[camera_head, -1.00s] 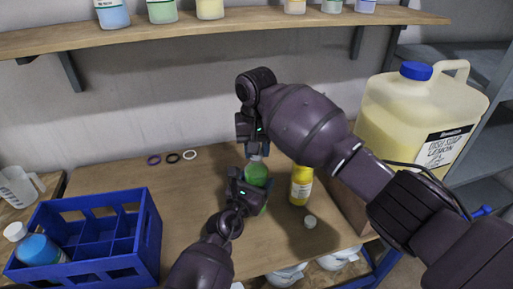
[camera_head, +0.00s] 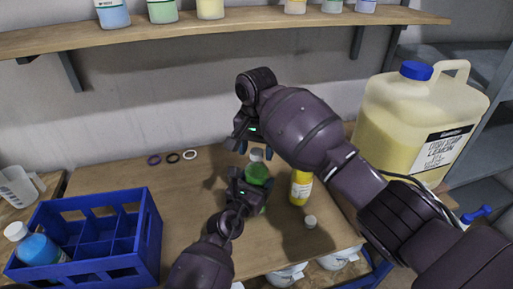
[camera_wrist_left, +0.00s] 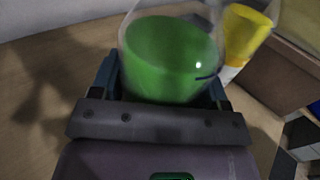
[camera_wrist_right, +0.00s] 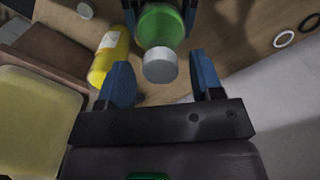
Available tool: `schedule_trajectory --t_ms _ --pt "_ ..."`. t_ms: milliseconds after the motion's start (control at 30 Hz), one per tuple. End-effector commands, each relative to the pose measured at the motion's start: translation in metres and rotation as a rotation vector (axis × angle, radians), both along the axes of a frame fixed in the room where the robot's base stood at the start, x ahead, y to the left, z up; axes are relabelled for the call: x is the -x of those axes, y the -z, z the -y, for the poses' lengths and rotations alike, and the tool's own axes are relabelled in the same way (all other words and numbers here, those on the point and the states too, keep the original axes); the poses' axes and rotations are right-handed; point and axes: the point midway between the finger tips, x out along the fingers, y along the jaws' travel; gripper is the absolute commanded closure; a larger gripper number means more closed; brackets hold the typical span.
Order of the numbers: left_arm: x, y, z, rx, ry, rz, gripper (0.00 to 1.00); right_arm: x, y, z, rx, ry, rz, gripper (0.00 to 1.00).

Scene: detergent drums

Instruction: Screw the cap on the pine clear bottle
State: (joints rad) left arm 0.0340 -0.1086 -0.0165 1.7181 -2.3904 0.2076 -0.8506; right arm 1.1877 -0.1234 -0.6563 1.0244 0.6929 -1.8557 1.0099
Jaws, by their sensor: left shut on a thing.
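The pine clear bottle (camera_head: 257,174), filled with green liquid, stands on the table; it also shows in the left wrist view (camera_wrist_left: 172,55). My left gripper (camera_head: 252,188) is shut around its body. A white cap (camera_head: 256,155) sits at the bottle's top; the right wrist view shows this cap (camera_wrist_right: 160,66) over the mouth, but how tight it is cannot be told. My right gripper (camera_head: 250,150) is above the cap, its blue fingers spread on either side and apart from it.
A yellow bottle (camera_head: 301,188) stands just right, with a loose white cap (camera_head: 310,221) near it. A blue crate (camera_head: 135,262) holding a blue bottle (camera_head: 38,249) is at left. A large jug (camera_head: 400,120) stands at right.

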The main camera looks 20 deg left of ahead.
Motion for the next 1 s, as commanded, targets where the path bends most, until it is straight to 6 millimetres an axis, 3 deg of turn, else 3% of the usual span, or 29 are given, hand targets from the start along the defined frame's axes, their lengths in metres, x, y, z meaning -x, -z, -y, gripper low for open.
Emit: schedule_trajectory --t_ms 267,600,1000 --pt "0.000 0.001 0.000 0.000 0.000 -0.001 0.98 0.000 -0.006 0.000 -0.001 -0.001 0.001 0.40" --pt "0.000 0.001 0.000 0.000 0.000 -0.001 0.98 0.000 -0.042 0.000 -0.001 -0.001 0.001 0.40" --pt "0.000 0.001 0.000 0.000 0.000 -0.001 0.98 0.000 -0.048 -0.001 0.000 -0.003 0.006 0.43"
